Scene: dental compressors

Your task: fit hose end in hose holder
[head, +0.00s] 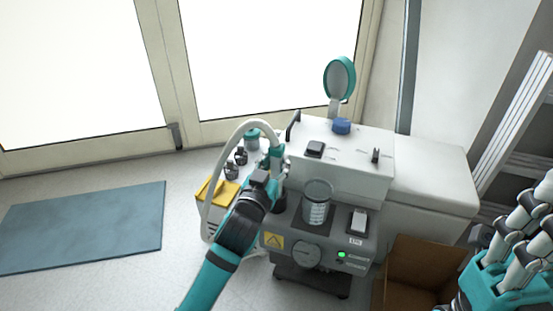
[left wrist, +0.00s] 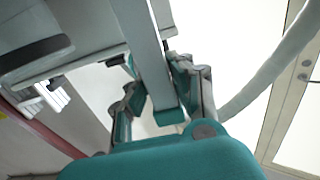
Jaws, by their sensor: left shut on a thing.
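My left gripper (head: 274,162) is at the left side of the white and grey compressor (head: 345,165), shut on the hose end. In the left wrist view, a grey bar-like piece (left wrist: 146,50) runs between the fingers of the left gripper (left wrist: 150,70). The pale hose (head: 211,190) arches up from the gripper and down on the left; it also shows in the left wrist view (left wrist: 265,75). The gripper hides most of the hose end, and I cannot make out the holder or whether they touch. My right gripper (head: 515,240) is at the right edge, away from the compressor; its opening is unclear.
A round teal-rimmed part (head: 340,78) stands up behind the compressor. A clear jar (head: 316,208) and a gauge (head: 306,256) are on its front. An open cardboard box (head: 425,265) stands at the lower right. A blue-grey mat (head: 85,228) lies on open floor at left.

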